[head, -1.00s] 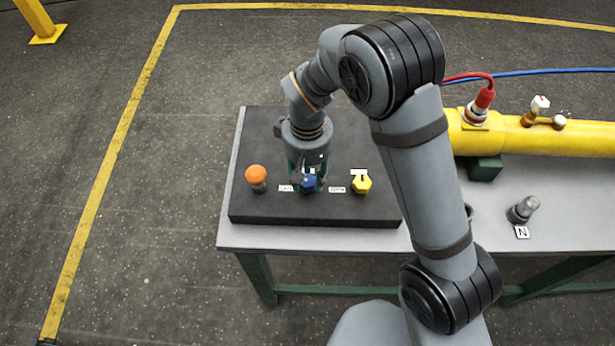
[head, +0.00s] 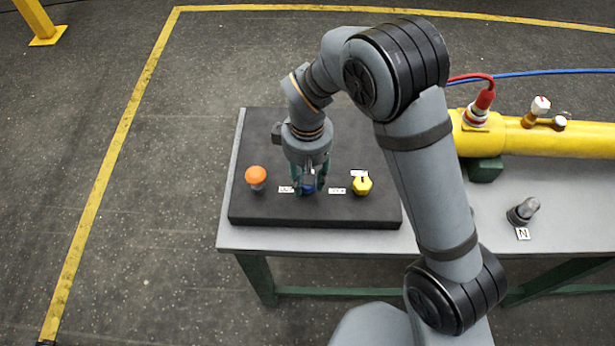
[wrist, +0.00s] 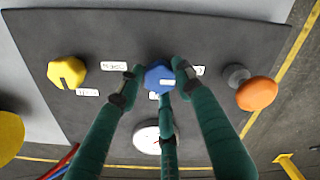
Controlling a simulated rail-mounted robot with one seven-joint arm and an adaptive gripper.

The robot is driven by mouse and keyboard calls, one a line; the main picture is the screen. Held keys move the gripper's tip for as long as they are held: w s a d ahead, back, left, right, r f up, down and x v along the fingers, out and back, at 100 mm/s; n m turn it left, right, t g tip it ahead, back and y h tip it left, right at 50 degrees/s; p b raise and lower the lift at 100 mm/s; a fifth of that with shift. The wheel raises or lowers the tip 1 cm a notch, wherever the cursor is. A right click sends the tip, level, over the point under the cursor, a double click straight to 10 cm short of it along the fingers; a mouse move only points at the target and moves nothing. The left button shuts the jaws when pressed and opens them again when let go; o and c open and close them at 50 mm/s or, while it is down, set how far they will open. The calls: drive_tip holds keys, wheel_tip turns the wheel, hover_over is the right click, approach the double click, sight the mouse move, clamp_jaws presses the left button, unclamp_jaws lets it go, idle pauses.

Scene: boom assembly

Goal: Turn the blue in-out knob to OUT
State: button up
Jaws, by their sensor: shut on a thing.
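The blue knob (wrist: 158,76) sits on the dark panel between the orange button and the yellow knob. My gripper (head: 310,182) points down at it, and its three green fingers stand around the knob. The gripper is shut on the knob, with fingertips at its left, right and near sides in the wrist view. A small white mark on the knob's top (wrist: 167,82) lies toward the lower right there. One white label (head: 286,190) is left of the knob and another (head: 337,191) is right of it in the head view; I cannot read them clearly.
The orange button (head: 256,175) stands left of my gripper and the yellow knob (head: 362,185) right, both close. A round white part (wrist: 146,139) is partly behind a finger in the wrist view. A yellow cylinder (head: 545,138) lies at the table's right.

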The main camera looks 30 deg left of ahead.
drive_tip(key=o, duration=1.1)
drive_tip(key=shift+o, duration=0.2)
wheel_tip(320, 180, up, 12)
wheel_tip(320, 180, down, 12)
idle(0.6)
drive_tip(key=shift+m, duration=0.3)
